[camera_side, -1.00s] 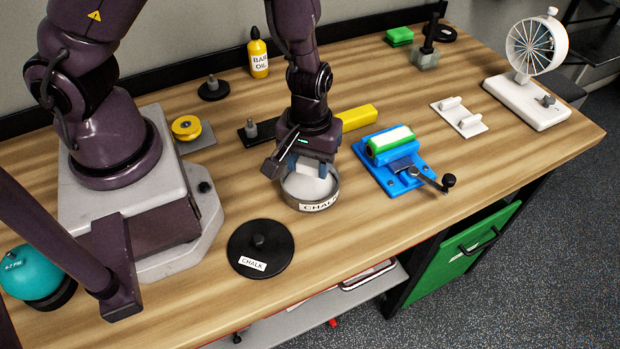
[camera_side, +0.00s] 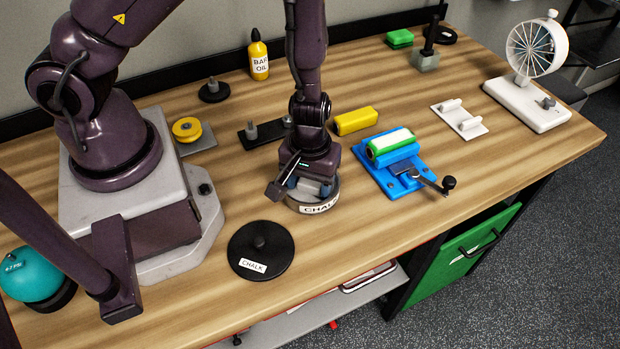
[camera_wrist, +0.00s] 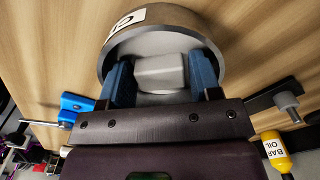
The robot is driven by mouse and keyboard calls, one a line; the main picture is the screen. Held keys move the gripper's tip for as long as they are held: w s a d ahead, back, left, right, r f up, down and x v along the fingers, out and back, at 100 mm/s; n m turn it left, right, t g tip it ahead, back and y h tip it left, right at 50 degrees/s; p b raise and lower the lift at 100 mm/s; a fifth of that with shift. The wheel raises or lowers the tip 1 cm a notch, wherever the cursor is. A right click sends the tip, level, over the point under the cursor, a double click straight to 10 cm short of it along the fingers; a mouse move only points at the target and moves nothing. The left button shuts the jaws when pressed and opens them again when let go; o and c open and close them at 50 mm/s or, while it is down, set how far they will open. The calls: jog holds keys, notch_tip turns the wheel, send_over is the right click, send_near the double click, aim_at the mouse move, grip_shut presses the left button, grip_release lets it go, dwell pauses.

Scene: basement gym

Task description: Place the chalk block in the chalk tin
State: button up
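The chalk tin (camera_side: 320,208) is a round grey tin with a CHALK label, standing open on the bench. My gripper (camera_side: 308,190) points down into its mouth, with the blue fingers partly inside the rim.
The black CHALK lid (camera_side: 262,264) lies in front of the tin. A blue fixture (camera_side: 398,184) with a green-and-white block stands to the right. A yellow bar (camera_side: 355,121) and a black plate with posts (camera_side: 262,134) lie behind. The front right bench is clear.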

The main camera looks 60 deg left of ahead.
notch_tip(320, 180, up, 12)
notch_tip(320, 180, up, 8)
jog(key=m+h, duration=0.3)
send_over(310, 182)
jog(key=s, duration=0.1)
jog(key=s+a+r+m+t+y, duration=0.1)
jog(key=s+a+r+m+t, duration=0.1)
jog(key=r, duration=0.5)
jog(key=s+a+r+m+t+y, duration=0.2)
jog(key=s+a+r+m+t, duration=0.1)
jog(key=s+r, duration=0.2)
notch_tip(310, 182, up, 2)
jog(key=shift+a+r+m+t, duration=0.15)
jog(key=shift+a+m+t, duration=0.15)
jog(key=shift+a+m, duration=0.1)
